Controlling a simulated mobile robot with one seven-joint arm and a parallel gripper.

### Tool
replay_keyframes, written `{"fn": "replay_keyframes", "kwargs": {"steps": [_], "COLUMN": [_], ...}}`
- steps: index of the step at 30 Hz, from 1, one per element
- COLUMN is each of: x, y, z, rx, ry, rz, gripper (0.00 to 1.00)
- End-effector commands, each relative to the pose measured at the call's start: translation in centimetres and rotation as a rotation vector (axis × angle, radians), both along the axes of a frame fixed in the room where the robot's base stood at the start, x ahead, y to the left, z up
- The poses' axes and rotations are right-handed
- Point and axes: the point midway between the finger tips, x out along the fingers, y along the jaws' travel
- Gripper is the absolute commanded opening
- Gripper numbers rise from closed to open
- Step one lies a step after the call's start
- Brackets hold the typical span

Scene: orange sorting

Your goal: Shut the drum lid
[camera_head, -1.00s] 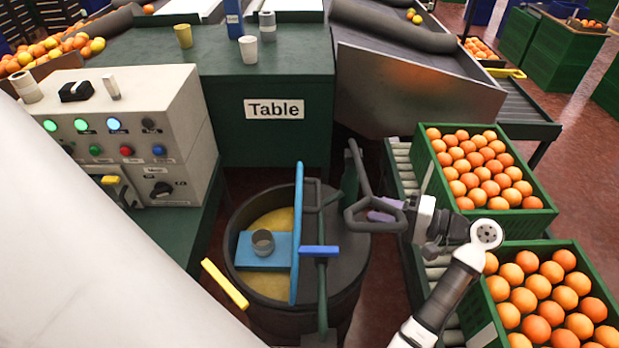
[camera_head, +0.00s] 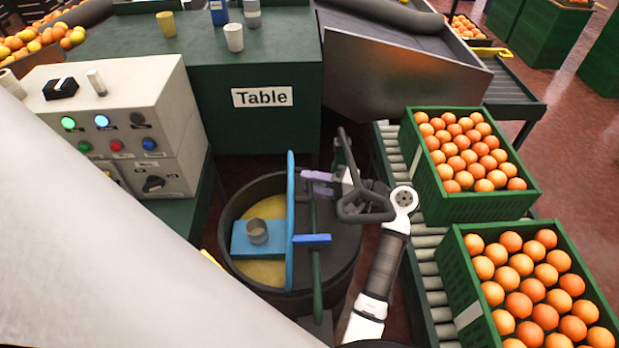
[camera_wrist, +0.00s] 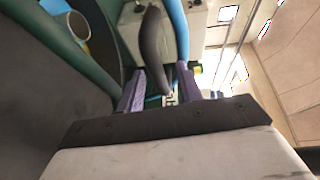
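The dark round drum (camera_head: 232,213) stands at lower middle, its left half open on yellow content. A blue-edged lid (camera_head: 290,215) stands upright across the drum. My gripper (camera_head: 316,182), with purple fingers, is at the lid's right side, near its upper part. In the wrist view my gripper (camera_wrist: 160,85) is open, its fingers apart. A dark curved handle (camera_wrist: 152,45) reaches between the fingers, with a gap visible. The blue lid edge (camera_wrist: 175,25) runs close by the right finger. Whether either finger touches them is unclear.
A blue plate (camera_head: 246,243) carrying a grey cup (camera_head: 257,231) sits in the drum's open half. Orange crates (camera_head: 475,212) line the conveyor at right. A control box (camera_head: 130,120) is at left.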

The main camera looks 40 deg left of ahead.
Motion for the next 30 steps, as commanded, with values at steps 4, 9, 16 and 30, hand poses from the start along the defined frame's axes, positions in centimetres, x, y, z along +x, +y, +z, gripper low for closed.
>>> {"fn": "replay_keyframes", "kwargs": {"steps": [4, 9, 16, 30], "x": [-0.28, -0.31, -0.30, -0.29], "y": [0.95, 1.14, 1.12, 1.12], "z": [-0.09, -0.18, -0.17, -0.15], "rx": [0.000, 0.000, 0.000, -0.001], "ry": [0.000, 0.000, 0.000, -0.001], "rz": [0.000, -0.001, 0.000, 0.000], "gripper": [0.36, 0.36, 0.23, 0.00]}}
